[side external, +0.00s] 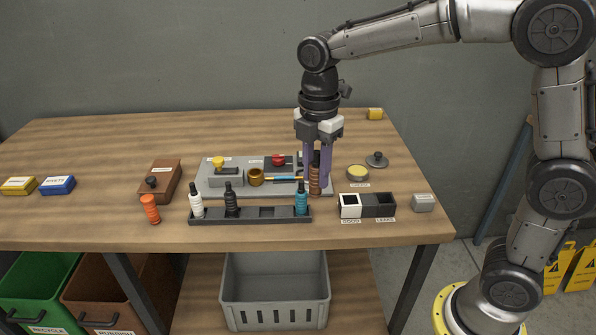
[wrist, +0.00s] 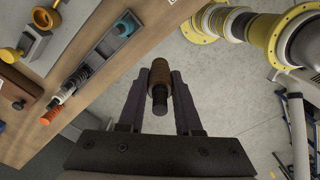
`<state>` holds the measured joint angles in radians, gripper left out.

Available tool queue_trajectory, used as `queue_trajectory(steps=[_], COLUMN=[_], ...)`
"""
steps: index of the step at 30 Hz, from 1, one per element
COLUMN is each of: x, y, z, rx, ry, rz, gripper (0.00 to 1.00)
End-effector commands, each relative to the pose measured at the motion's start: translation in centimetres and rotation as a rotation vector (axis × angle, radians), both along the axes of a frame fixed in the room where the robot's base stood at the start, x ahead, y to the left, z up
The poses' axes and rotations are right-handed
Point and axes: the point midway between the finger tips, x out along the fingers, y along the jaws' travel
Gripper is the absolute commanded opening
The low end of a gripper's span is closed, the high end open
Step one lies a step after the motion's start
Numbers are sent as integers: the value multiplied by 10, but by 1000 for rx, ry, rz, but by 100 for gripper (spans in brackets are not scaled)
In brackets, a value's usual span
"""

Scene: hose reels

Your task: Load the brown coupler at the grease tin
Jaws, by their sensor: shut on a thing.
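The brown coupler (side external: 315,173) is between the fingers of my gripper (side external: 318,175), which is shut on it. It is held upright near the right end of the grey plate. The wrist view also shows the brown coupler (wrist: 158,80) between the two dark fingers of my gripper (wrist: 160,88). The grease tin (side external: 358,173), a round tin with a yellow top, stands open to the right of my gripper. Its dark lid (side external: 377,160) with a knob lies behind it. A label lies in front of the tin.
A dark rack (side external: 268,214) holds white (side external: 196,199), black (side external: 231,200) and teal (side external: 301,199) couplers. An orange coupler (side external: 150,208) stands to its left. A two-part box (side external: 378,206) and a grey block (side external: 423,203) are at the front right.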

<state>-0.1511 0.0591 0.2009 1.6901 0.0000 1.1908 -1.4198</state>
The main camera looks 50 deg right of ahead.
Motion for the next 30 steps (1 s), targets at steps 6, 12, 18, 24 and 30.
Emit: queue_trajectory(steps=[6, 12, 18, 24, 30], x=[-7, 20, 57, 81, 81], y=[-1, -15, -70, -151, -225], z=[5, 12, 6, -9, -29], rx=[0, 0, 0, 1, 1], ry=[0, 2, 3, 3, 2], rz=[77, 223, 261, 218, 104], gripper=[0, 0, 0, 0, 0])
